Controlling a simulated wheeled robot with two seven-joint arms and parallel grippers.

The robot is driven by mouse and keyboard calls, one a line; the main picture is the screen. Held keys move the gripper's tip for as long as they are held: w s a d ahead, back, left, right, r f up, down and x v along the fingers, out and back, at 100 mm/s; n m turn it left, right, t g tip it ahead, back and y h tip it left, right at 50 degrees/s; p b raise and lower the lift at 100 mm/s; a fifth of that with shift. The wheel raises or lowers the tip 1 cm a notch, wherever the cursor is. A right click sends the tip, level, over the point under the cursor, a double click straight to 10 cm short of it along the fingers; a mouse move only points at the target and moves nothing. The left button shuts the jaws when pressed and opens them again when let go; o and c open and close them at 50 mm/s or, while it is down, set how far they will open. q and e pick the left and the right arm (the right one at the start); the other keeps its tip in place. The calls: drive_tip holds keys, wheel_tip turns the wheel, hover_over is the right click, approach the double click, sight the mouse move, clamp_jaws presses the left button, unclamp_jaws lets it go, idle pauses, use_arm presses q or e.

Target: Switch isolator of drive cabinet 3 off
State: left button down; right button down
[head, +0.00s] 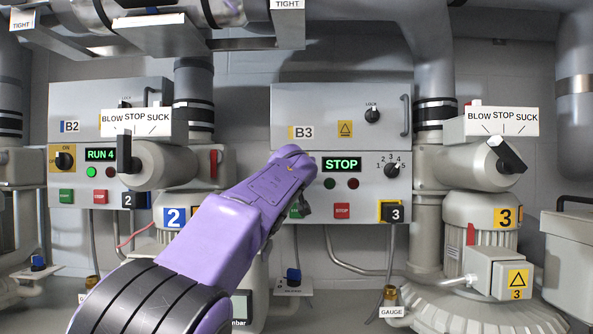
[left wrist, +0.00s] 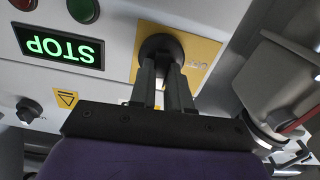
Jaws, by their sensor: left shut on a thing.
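Drive cabinet 3 (head: 370,100), labelled B3, is a grey box with a lit green STOP display (head: 341,164). The display also shows upside down in the left wrist view (left wrist: 58,46). The isolator, a round black knob (left wrist: 160,43) on a yellow plate (left wrist: 207,50), shows in the left wrist view. My left gripper (left wrist: 168,80) is at the knob, its two dark fingers shut on it. The fingers partly cover the knob, and I cannot tell its setting. In the head view my purple left gripper (head: 292,160) hides the isolator. My right gripper is not in view.
Cabinet 2 (head: 125,95) stands to the left, with its own isolator (head: 64,160) and a RUN 4 display. Cabinet 3 carries a selector knob (head: 392,170) and a red stop button (head: 342,210).

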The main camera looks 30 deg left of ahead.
use_arm(q)
drive_tip(key=shift+s+a+f+n, duration=0.1)
drive_tip(key=shift+a+f+n, duration=0.1)
drive_tip(key=shift+n, duration=2.65)
drive_tip(key=shift+a+f+n, duration=0.1)
drive_tip(key=shift+f+n, duration=0.15)
drive_tip(key=shift+n, duration=2.55)
drive_tip(key=shift+s+a+f+n, duration=0.1)
drive_tip(key=shift+f+n, duration=0.1)
drive_tip(key=shift+n, duration=2.65)
drive_tip(key=shift+f, duration=0.1)
drive_tip(key=c, duration=1.2)
unclamp_jaws()
drive_tip(key=shift+o, duration=0.6)
drive_tip(key=shift+s+d+r, duration=0.1)
drive_tip(key=shift+s+r, duration=0.1)
drive_tip(key=shift+w, duration=0.1)
